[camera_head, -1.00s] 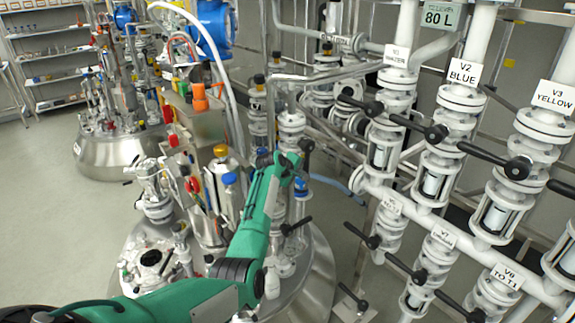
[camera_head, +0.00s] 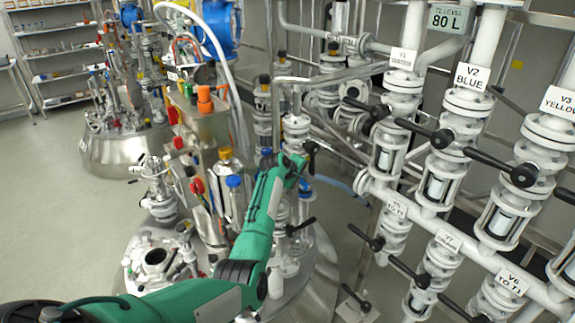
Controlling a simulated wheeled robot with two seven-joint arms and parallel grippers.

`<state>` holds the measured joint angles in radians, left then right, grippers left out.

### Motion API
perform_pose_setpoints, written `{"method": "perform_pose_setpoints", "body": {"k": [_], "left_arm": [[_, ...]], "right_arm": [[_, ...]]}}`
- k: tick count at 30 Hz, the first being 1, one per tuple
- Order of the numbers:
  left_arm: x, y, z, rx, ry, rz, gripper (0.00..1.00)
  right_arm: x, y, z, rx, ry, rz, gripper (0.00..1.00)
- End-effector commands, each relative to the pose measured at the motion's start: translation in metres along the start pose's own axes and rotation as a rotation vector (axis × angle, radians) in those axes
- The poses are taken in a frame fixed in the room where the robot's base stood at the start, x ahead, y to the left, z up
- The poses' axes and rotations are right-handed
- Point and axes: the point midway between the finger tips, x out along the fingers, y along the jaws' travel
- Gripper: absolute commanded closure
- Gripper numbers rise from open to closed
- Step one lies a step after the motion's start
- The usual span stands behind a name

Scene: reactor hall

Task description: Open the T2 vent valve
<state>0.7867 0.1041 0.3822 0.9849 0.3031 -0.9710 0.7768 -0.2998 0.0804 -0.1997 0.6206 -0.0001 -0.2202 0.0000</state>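My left arm's green links come in from the lower left. Its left gripper (camera_head: 299,165) is at the pipework above the near vessel, close beside a black lever handle (camera_head: 311,151). The fingers are too small and blended with the fittings to tell whether they touch the lever or are open. No label that reads T2 vent is legible, so I cannot tell whether this lever belongs to the T2 vent valve. My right gripper is not in view.
A steel vessel (camera_head: 318,283) crowded with glass fittings stands below my arm. On the right, white pipes carry black-levered valves, including V2 BLUE (camera_head: 472,78) and V6 TO T1 (camera_head: 511,279). A sign reads 80 L (camera_head: 447,19). Another vessel (camera_head: 122,153) stands at left; floor between is clear.

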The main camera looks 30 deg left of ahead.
Motion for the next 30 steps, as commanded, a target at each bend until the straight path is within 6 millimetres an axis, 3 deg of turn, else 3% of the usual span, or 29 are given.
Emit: {"method": "perform_pose_setpoints", "body": {"k": [3, 22, 30], "left_arm": [[-0.015, 0.005, -0.001, 0.000, 0.000, -0.001, 1.00], [-0.076, 0.005, 0.001, 0.000, -0.001, -0.001, 1.00], [-0.108, 0.000, 0.002, 0.001, 0.000, 0.000, 1.00]], "right_arm": [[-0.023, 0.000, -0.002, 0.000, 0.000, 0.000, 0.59], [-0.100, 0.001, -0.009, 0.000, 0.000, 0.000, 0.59], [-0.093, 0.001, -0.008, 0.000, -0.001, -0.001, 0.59]]}}
